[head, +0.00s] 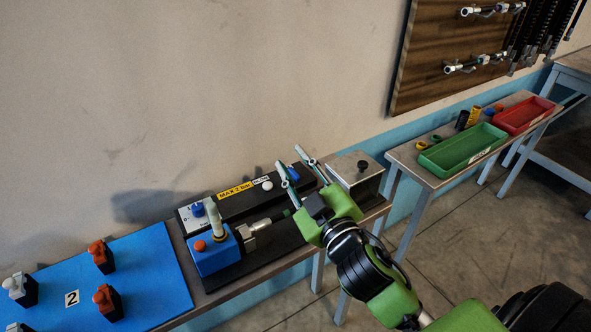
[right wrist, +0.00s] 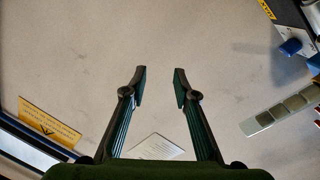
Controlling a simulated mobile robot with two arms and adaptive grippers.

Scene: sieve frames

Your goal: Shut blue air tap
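A long black unit with a yellow "MAX 2 bar" label (head: 232,195) lies on the narrow bench against the wall. A blue knob (head: 197,209) stands at its left end and another blue piece (head: 293,174) shows at its right end, partly behind my gripper. I cannot tell which is the air tap, or its setting. My right gripper (head: 292,159) is open, its fingers raised over the unit's right end. In the right wrist view the open gripper (right wrist: 160,80) has nothing between its fingertips; a blue knob (right wrist: 290,47) is at upper right, apart from them. My left gripper is not in view.
A blue box with an orange button (head: 200,246) and a pale upright handle (head: 215,216) stand before the unit. A metal block (head: 357,167) is right of my gripper. A blue mat (head: 150,262) holds several small switches. Green (head: 463,150) and red (head: 523,116) trays are farther right.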

